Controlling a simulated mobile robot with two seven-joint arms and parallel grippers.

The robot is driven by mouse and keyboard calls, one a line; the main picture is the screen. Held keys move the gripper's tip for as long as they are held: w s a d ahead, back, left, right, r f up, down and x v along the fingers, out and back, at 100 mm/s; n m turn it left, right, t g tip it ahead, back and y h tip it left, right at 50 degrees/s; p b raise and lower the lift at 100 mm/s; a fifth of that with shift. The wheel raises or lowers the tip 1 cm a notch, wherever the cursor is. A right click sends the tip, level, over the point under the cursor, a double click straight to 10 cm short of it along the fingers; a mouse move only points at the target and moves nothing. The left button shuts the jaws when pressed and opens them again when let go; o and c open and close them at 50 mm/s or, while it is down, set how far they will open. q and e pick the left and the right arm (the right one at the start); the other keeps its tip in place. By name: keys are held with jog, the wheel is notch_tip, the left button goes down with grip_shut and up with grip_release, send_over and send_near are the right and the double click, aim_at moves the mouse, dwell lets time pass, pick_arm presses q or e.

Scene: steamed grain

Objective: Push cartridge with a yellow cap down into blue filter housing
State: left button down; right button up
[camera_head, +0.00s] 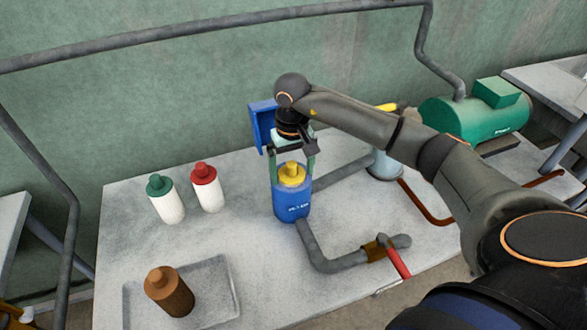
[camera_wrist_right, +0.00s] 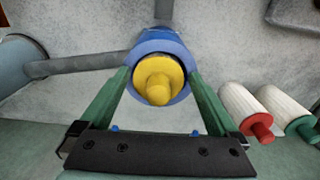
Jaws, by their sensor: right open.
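The blue filter housing (camera_head: 291,205) stands upright on the table, joined to grey pipes. The cartridge's yellow cap (camera_head: 292,174) shows at its open top; the cartridge body is hidden inside. In the right wrist view the yellow cap (camera_wrist_right: 158,80) sits inside the blue rim of the housing (camera_wrist_right: 180,52). My right gripper (camera_head: 292,174) is above the housing, pointing down, with its green fingers apart on either side of the cap. In the wrist view the fingers (camera_wrist_right: 160,78) reach the housing's sides; contact cannot be told. My left gripper is not in view.
White cartridges with a green cap (camera_head: 159,185) and a red cap (camera_head: 203,173) stand left of the housing. A brown cartridge (camera_head: 169,291) stands in a grey tray (camera_head: 225,290). A red-handled valve (camera_head: 397,260) is at front right. A green motor (camera_head: 475,118) is at back right.

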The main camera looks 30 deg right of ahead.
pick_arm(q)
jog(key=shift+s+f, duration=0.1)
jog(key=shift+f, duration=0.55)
pick_arm(e)
jog(key=shift+f, duration=0.25)
notch_tip(320, 180, up, 13)
jog(key=shift+s+r, duration=0.15)
jog(key=shift+s, duration=0.3)
pick_arm(q)
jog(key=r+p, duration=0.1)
jog(key=p, duration=0.2)
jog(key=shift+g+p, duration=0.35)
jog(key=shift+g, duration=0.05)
pick_arm(e)
jog(key=r, duration=0.4)
jog(key=shift+w+r, duration=0.25)
jog(key=shift+r, duration=0.15)
